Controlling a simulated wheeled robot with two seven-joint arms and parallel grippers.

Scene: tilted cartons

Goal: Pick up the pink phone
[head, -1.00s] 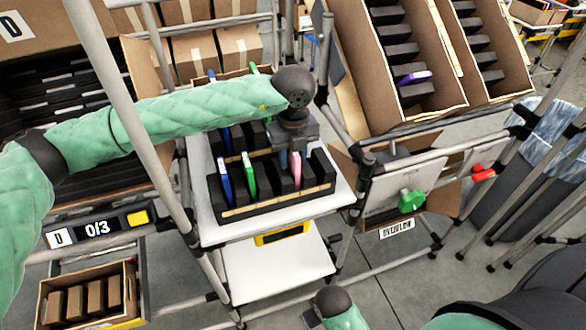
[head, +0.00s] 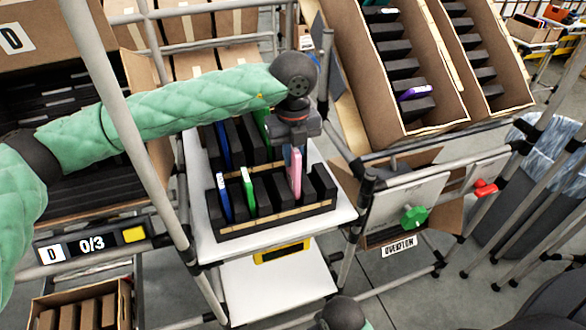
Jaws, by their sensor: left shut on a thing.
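The pink phone (head: 296,174) stands upright in the right part of the front black slotted rack (head: 275,221) on the white shelf. My left gripper (head: 292,146) is over the rack, shut on the top of the pink phone. The phone's lower end is at the rack's slots; I cannot tell if it is clear of them. My left arm hides part of the rear rack. My right gripper is not clearly in view; only part of my right arm (head: 342,314) shows at the bottom edge.
A blue phone (head: 224,196) and a green phone (head: 248,188) stand in the same rack, left of the pink one. A tilted carton (head: 440,115) with a purple phone (head: 414,92) is at the upper right. Grey frame posts stand on both sides.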

